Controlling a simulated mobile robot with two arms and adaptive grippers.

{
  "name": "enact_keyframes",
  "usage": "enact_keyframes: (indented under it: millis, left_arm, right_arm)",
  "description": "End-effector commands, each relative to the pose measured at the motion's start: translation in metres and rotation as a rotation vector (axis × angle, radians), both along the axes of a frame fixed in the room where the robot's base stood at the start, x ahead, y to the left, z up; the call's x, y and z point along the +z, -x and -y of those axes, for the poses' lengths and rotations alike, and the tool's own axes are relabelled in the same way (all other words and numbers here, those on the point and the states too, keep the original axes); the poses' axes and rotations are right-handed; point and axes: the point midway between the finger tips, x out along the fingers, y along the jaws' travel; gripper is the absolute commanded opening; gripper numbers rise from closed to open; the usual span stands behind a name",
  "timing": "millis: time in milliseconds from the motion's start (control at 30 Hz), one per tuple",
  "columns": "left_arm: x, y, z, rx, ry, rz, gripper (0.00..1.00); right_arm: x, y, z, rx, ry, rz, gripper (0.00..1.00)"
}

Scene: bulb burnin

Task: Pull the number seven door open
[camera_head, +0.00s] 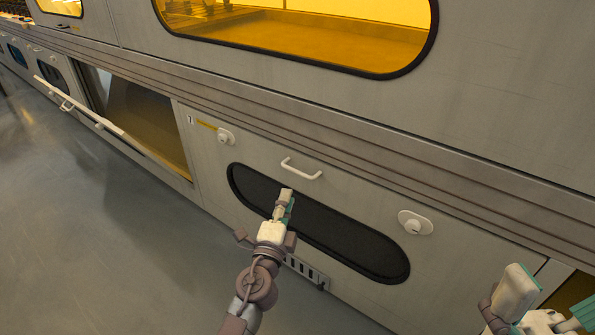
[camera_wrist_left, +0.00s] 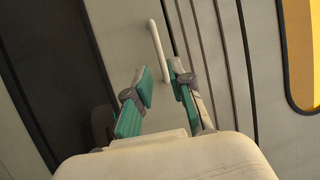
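The number seven door (camera_head: 215,180) is a pale grey panel with a small number tag at its upper left and a long dark oval window. It looks shut. Its white bar handle (camera_head: 302,168) sits above the window; the handle also shows in the left wrist view (camera_wrist_left: 158,50). My left gripper (camera_head: 285,194) is in front of the window, below the handle in the head view. In the left wrist view its fingers (camera_wrist_left: 162,75) are apart and empty, with the handle ahead of the gap, not between them. My right gripper (camera_head: 550,300) is at the lower right, fingers apart, partly cut off.
Round white knobs (camera_head: 225,137) (camera_head: 415,222) flank the handle. A vent grille (camera_head: 306,270) is below the window. At left, a neighbouring bay (camera_head: 140,110) stands open, with a lowered panel and bar along its front. An amber-lit window (camera_head: 300,35) is above. The grey floor (camera_head: 80,230) at left is clear.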

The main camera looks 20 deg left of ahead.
Motion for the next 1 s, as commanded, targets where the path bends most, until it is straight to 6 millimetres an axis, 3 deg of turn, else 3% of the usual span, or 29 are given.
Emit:
enact_keyframes:
  millis: [200, 433, 600, 900, 1000]
  left_arm:
    - [0.010, -0.049, -0.002, 0.001, 0.002, 0.001, 0.22]
    - [0.015, -0.084, -0.004, 0.001, 0.001, 0.000, 0.22]
    - [0.016, -0.096, -0.005, 0.000, 0.003, -0.002, 0.22]
    - [0.017, -0.097, -0.005, -0.001, 0.003, -0.002, 0.22]
    - [0.017, -0.097, -0.005, 0.000, 0.003, -0.002, 0.05]
  right_arm:
    - [-0.002, 0.001, 0.000, 0.001, 0.000, -0.017, 1.00]
    - [-0.003, 0.000, 0.000, 0.000, 0.001, -0.013, 1.00]
    - [-0.003, 0.000, 0.000, 0.001, 0.002, -0.012, 1.00]
    - [-0.002, 0.000, 0.000, 0.001, 0.002, -0.008, 1.00]
    - [-0.001, 0.000, 0.000, 0.001, 0.002, -0.006, 1.00]
